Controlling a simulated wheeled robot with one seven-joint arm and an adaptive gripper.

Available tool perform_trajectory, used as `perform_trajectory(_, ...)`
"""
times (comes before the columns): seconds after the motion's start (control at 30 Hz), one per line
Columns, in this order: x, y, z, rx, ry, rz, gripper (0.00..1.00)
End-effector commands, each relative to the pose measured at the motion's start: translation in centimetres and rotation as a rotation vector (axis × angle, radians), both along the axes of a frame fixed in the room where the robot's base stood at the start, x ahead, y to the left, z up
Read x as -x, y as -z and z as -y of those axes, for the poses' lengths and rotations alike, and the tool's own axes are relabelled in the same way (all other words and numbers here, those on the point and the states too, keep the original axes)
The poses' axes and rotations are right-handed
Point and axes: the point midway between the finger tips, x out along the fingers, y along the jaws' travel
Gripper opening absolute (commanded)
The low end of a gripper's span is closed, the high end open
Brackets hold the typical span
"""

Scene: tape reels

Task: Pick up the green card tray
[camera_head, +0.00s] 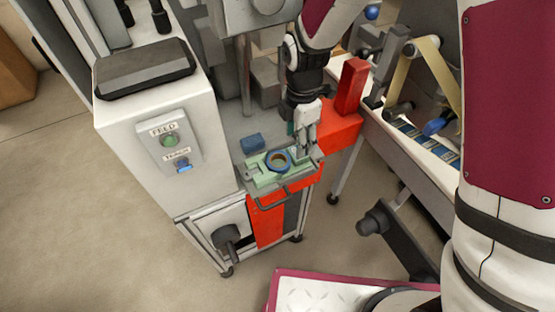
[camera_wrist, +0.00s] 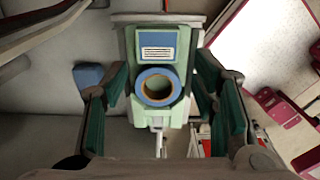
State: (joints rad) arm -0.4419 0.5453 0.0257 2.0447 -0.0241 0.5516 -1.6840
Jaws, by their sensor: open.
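The green card tray (camera_head: 262,183) lies on the grey top of the machine stand, near its front edge. In the wrist view the tray (camera_wrist: 124,121) is pale green, with a blue labelled card (camera_wrist: 157,42) at its far end. A blue tape reel (camera_head: 278,162) sits on the tray; it also shows in the wrist view (camera_wrist: 139,96). My gripper (camera_head: 303,152) is over the right end of the tray, pointing down. In the wrist view its green-padded fingers (camera_wrist: 160,108) are spread apart on either side of the tray, with nothing clamped. Fingertip contact is unclear.
A small blue block (camera_head: 253,142) lies behind the tray. A red upright block (camera_head: 351,86) stands right of my gripper. A conveyor (camera_head: 425,145) runs at right. A dark handle (camera_head: 272,203) projects at the front.

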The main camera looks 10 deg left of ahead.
Motion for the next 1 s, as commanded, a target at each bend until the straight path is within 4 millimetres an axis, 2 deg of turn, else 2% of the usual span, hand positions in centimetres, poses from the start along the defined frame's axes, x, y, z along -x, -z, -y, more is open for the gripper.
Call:
perform_trajectory(0.4,-0.3,5.2,0.2,0.002,0.003,-0.003,0.53)
perform_trajectory(0.53,-0.4,5.9,0.2,0.002,0.002,-0.001,0.53)
perform_trajectory(0.73,-0.5,6.0,0.2,0.001,0.003,0.001,0.53)
perform_trajectory(0.77,-0.5,6.0,0.2,0.001,0.003,0.001,0.51)
perform_trajectory(0.93,-0.5,6.0,0.2,0.001,0.003,0.001,0.13)
perform_trajectory(1.0,-0.5,6.0,0.2,0.001,0.003,0.001,0.09)
